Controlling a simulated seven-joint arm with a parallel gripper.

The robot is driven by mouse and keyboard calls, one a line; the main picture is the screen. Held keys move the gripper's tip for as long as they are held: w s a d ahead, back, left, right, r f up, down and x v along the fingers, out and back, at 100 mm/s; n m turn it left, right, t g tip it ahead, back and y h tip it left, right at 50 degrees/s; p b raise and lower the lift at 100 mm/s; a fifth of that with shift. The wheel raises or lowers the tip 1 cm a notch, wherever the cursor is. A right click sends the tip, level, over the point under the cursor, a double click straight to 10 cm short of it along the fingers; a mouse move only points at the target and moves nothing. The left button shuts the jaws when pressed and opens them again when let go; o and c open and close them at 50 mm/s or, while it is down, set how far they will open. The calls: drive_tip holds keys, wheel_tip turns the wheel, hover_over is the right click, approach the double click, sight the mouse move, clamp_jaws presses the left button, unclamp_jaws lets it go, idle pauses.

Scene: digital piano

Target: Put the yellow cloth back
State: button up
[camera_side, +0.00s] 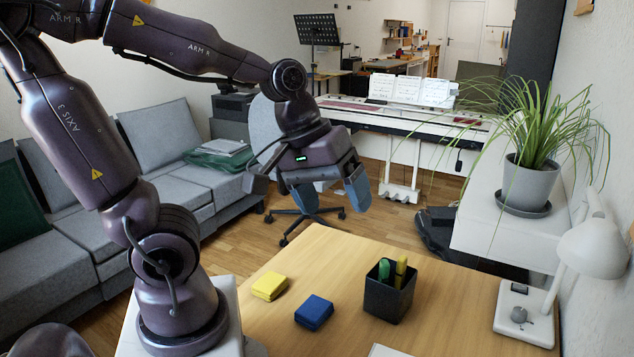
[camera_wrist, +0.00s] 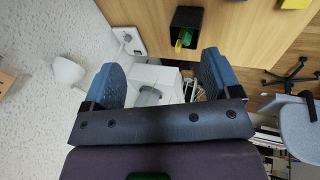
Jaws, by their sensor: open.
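The yellow cloth (camera_side: 269,286) is a small folded block lying flat on the wooden table, near its left edge. It also shows at the top edge of the wrist view (camera_wrist: 296,3), partly cut off. A similar folded blue cloth (camera_side: 314,312) lies just to its right and nearer the side camera. My gripper (camera_side: 331,193) is open and empty, high beyond the table's far edge and well apart from the yellow cloth. In the wrist view its two blue-padded fingers (camera_wrist: 162,76) stand wide apart with nothing held between them.
A black pen holder (camera_side: 389,292) with green and yellow markers stands upright right of the cloths. A white desk lamp (camera_side: 592,248) and a potted plant (camera_side: 530,170) are at the right. A keyboard (camera_side: 410,117) stands behind. The table's far part is clear.

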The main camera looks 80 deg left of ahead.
drive_tip(key=s+d+r+m, duration=0.1)
drive_tip(key=m, duration=0.2)
drive_tip(key=s+d+r+m+t+y, duration=0.1)
drive_tip(key=m, duration=0.1)
drive_tip(key=s+r+m, duration=0.1)
drive_tip(key=m, duration=0.2)
drive_tip(key=shift+d+r+m, duration=0.3)
drive_tip(key=shift+d+r, duration=0.05)
drive_tip(key=shift+d, duration=0.05)
idle(0.4)
